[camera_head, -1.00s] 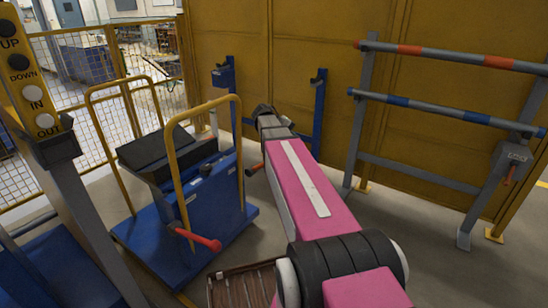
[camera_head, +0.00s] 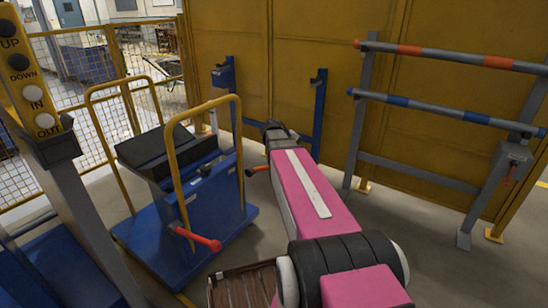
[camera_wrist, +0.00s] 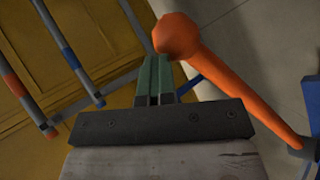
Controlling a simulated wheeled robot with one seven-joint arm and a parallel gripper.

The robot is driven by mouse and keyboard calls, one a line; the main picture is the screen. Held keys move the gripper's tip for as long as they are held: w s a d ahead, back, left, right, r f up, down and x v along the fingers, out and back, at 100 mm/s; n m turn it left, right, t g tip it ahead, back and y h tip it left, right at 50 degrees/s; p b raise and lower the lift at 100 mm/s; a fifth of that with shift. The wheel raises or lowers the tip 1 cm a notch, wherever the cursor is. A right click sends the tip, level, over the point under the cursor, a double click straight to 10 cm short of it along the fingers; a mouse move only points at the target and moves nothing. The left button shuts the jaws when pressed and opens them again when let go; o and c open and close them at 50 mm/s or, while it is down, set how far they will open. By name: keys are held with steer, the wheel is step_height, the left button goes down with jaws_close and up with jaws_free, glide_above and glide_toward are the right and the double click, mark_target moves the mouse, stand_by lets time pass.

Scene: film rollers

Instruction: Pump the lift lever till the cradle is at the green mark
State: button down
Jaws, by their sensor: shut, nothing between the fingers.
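The blue cart (camera_head: 212,190) carries a black cradle (camera_head: 165,145) on its top, at left in the head view. In the wrist view an orange lever (camera_wrist: 232,85) with a round knob runs from upper middle to lower right. The head view shows an orange-red handle end (camera_head: 249,172) beside my arm; it may be this lever. My gripper (camera_wrist: 155,65) is shut and empty, its green fingers close to the knob; whether they touch it I cannot tell. In the head view my wrist hides the fingers. I cannot make out the green mark.
A red handle (camera_head: 205,241) sticks out of the cart's near side, and yellow hoop rails (camera_head: 240,135) rise from it. A button post (camera_head: 35,90) stands at left. A rack with banded bars (camera_head: 440,110) stands at right before the yellow wall (camera_head: 300,40).

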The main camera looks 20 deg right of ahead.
steer(key=f, duration=0.1)
steer(key=s+d+f, duration=0.1)
steer(key=f, duration=0.1)
steer(key=s+f, duration=0.1)
steer(key=f, duration=0.1)
steer(key=shift+d+f, duration=0.2)
steer(key=shift+d, duration=0.15)
step_height(320, 180, down, 6)
steer(key=s+r, duration=0.1)
steer(key=w+a+r, duration=0.2)
steer(key=w+r, duration=0.1)
steer(key=r, duration=0.5)
steer(key=w+a+r, duration=0.2)
steer(key=w+r, duration=0.1)
steer(key=r, duration=0.5)
steer(key=shift+w+a, duration=0.15)
steer(key=shift+w, duration=0.05)
steer(key=shift+s+d+f, duration=0.4)
steer(key=shift+s+f, duration=0.1)
steer(key=shift+f, duration=0.35)
steer(key=shift+s+d+f, duration=0.4)
steer(key=shift+s+f, duration=0.1)
steer(key=shift+f, duration=0.4)
steer(key=shift+s+d+f, duration=0.4)
steer(key=shift+s+f, duration=0.1)
steer(key=shift+f, duration=0.35)
